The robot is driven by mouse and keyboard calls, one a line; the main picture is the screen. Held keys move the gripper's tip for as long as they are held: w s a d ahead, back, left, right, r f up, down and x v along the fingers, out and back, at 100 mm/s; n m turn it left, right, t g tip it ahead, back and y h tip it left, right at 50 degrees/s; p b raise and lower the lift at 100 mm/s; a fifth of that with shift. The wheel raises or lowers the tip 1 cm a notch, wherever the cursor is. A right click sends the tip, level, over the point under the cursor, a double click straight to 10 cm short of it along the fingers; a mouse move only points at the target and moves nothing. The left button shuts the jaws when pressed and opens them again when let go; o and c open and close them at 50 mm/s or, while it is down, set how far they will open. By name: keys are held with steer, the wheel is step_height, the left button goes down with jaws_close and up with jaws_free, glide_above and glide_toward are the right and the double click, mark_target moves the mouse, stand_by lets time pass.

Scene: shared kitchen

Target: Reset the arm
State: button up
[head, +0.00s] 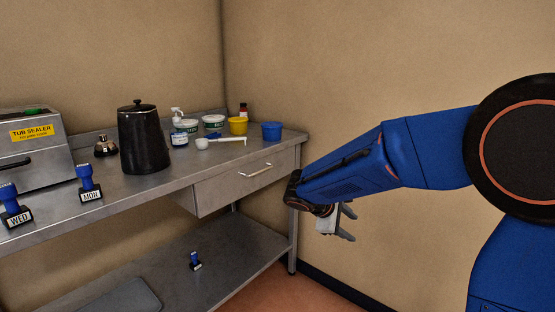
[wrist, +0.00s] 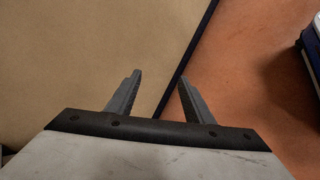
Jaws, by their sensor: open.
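My gripper (head: 346,222) hangs at the end of my blue arm, to the right of the steel table in the head view. It is close to the beige wall and lower than the tabletop. In the wrist view my gripper (wrist: 160,92) has its two grey fingers spread apart with nothing between them. Beyond them are the beige wall, the dark skirting and the reddish floor.
The steel table (head: 150,192) bears a tub sealer (head: 30,152), a black pot (head: 143,142), stamps marked WED (head: 14,208) and MON (head: 89,186), a yellow tub (head: 238,126) and a blue tub (head: 271,131). Another stamp (head: 195,261) stands on the lower shelf.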

steer(key=s+d+r+m+g+y, duration=0.1)
steer(key=s+d+m+y, duration=0.2)
steer(key=s, duration=0.7)
steer(key=s+d+r+m+g+y, duration=0.15)
steer(key=s+d+m, duration=0.3)
steer(key=s, duration=0.45)
steer(key=s+f+m+t+y, duration=0.1)
steer(key=s+m, duration=0.4)
steer(key=s, duration=1)
steer(key=a+t+y, duration=0.1)
steer(key=y, duration=0.1)
steer(key=shift+s+f+t+y, duration=0.15)
steer(key=shift+s+t+y, duration=0.1)
steer(key=shift+t+y, duration=0.1)
